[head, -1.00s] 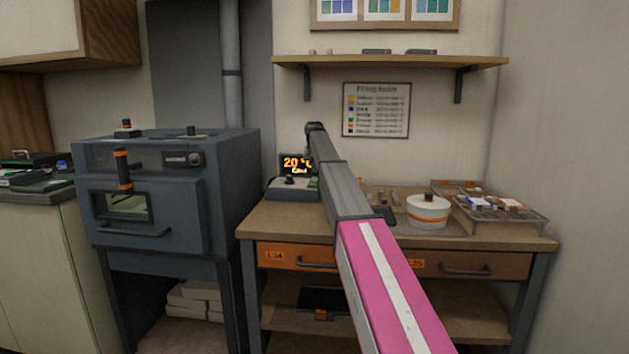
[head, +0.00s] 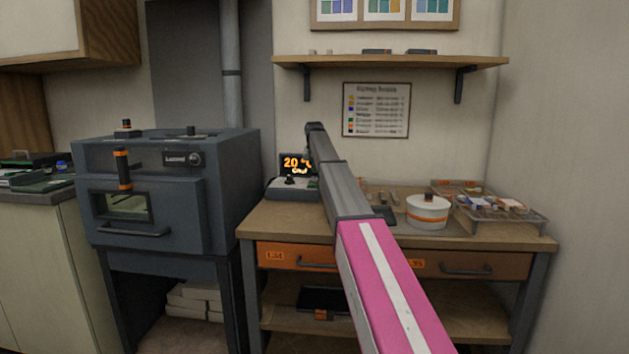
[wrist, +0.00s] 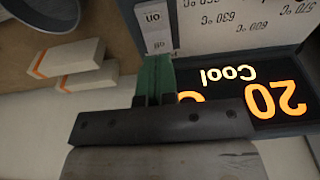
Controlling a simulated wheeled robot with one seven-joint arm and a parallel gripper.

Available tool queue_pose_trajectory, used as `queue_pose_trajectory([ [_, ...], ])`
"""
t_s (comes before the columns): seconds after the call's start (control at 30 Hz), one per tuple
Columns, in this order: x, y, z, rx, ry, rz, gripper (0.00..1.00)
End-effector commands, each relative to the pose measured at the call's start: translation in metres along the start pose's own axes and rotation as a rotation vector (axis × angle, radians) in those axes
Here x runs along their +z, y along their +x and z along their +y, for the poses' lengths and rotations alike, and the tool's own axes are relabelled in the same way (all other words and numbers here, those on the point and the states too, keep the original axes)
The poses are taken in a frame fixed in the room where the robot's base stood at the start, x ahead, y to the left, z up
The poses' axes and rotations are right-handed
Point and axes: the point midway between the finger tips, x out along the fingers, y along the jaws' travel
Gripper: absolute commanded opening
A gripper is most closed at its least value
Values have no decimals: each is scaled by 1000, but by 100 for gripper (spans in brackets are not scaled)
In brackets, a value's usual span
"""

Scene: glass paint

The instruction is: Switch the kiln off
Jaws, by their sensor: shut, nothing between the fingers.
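The kiln (head: 225,180) is the blue-grey box on a stand at the left in the head view, its door closed. Its controller (head: 290,194) sits on the bench, with a lit display (head: 295,164) reading 20 °C and "Cool". In the wrist view the display (wrist: 245,98) is upside down. A pale switch plate (wrist: 152,24) carries an upside-down "on" marking. My gripper (wrist: 155,60) is shut and empty, its green fingertips at the plate's lower edge in that view. I cannot tell whether they touch it. My arm hides the controller's right side in the head view.
The bench (head: 262,222) also holds a white pot (head: 428,213) with an orange band and a wire rack (head: 500,215) of small pieces, both right of my arm. A shelf (head: 390,62) is above. White blocks (wrist: 75,60) show in the wrist view.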

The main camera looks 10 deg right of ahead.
Motion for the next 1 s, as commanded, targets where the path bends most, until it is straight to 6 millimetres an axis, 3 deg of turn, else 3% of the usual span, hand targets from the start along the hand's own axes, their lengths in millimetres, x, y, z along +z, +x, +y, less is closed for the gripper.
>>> queue_pose_trajectory([
  [1.0,2,13,0,0,0,0,0],
])
